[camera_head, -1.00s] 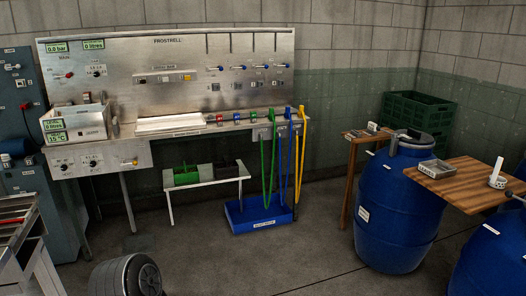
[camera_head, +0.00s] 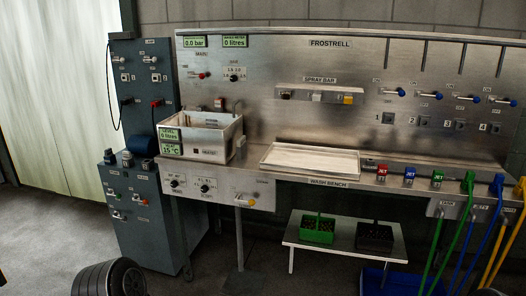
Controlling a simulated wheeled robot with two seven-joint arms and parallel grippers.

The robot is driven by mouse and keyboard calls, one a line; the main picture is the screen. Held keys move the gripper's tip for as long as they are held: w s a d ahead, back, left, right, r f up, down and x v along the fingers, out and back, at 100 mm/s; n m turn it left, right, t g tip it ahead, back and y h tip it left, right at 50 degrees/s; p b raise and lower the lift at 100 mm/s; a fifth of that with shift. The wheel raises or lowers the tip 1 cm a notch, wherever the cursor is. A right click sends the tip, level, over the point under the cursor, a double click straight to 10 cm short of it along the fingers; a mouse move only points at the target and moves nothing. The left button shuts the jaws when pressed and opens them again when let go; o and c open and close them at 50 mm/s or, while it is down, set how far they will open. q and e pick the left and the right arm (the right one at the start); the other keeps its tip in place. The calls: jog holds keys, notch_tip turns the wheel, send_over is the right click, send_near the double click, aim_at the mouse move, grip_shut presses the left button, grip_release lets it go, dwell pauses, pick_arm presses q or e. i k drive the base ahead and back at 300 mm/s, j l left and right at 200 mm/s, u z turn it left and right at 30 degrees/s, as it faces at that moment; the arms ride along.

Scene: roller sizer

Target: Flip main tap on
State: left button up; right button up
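The main tap (camera_head: 201,75) is a small valve with a red handle on the steel back panel, under the label MAIN and the display reading 0.0 bar (camera_head: 194,42). Its handle appears to lie roughly sideways, but it is too small to tell the setting surely. A second display (camera_head: 234,41) beside it reads 0 litres. Neither of my grippers is in view.
The steel wash bench (camera_head: 330,182) with a sink box (camera_head: 200,136) stands below the panel. A blue-grey cabinet (camera_head: 150,215) is on the left. A low table (camera_head: 345,245) holds green and black crates. Colored hoses hang at right. Floor in front is partly clear.

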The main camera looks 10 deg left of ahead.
aim_at(202, 77)
jog(key=i+u, duration=0.35)
jog(key=i, duration=0.2)
jog(key=i+u, duration=0.4)
jog(key=i+j+u, duration=0.4)
jog(key=i, duration=0.45)
jog(key=i+l+u, duration=0.1)
jog(key=i+u, duration=0.35)
jog(key=i, duration=0.4)
